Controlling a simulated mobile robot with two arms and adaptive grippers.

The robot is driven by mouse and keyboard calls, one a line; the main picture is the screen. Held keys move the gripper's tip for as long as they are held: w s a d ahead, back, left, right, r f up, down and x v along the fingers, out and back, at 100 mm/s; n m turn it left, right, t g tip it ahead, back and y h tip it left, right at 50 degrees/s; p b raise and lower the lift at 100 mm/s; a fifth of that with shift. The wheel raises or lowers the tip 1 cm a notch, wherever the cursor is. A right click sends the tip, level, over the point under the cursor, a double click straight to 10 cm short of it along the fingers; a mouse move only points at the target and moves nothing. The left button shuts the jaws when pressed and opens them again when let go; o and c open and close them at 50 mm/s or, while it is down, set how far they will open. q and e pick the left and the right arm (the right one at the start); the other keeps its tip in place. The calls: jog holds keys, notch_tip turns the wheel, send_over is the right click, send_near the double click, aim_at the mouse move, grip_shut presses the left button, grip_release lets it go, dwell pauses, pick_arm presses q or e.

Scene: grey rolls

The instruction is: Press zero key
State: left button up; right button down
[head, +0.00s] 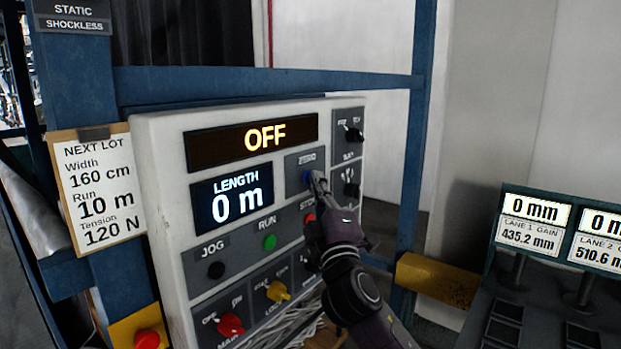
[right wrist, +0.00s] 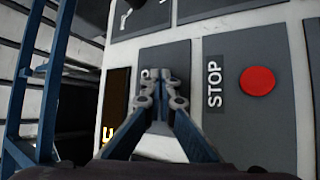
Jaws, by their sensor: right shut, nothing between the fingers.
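The zero key is a blue button (head: 307,176) under a small ZERO label on the upper right of a light grey control panel (head: 160,150). My right gripper (head: 318,181) is shut and empty, its tips at the key's right edge. I cannot tell whether they touch it. In the right wrist view the shut fingertips (right wrist: 160,82) lie in front of the key's plate, and the key is hidden behind them. The length display (head: 235,199) reads 0 m, and the display above it (head: 252,139) reads OFF. My left gripper is not in view.
The red STOP button (right wrist: 257,81) sits close beside the zero key's plate. A green RUN button (head: 270,242), a black JOG button (head: 216,270) and several switches share the panel. A blue frame post (head: 416,150) stands to the right. Lane readouts (head: 533,221) stand at far right.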

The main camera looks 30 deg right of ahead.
jog(key=shift+s, duration=0.1)
jog(key=shift+s+d, duration=0.25)
jog(key=shift+s, duration=0.4)
jog(key=shift+s, duration=0.1)
jog(key=shift+s+d+p, duration=0.1)
jog(key=shift+s+d, duration=0.25)
jog(key=shift+s, duration=0.4)
jog(key=shift+s+d+p, duration=0.1)
jog(key=shift+s+d, duration=0.2)
jog(key=shift+s, duration=0.45)
jog(key=shift+s+d+p, duration=0.1)
jog(key=shift+s+d, duration=0.25)
jog(key=shift+s, duration=0.4)
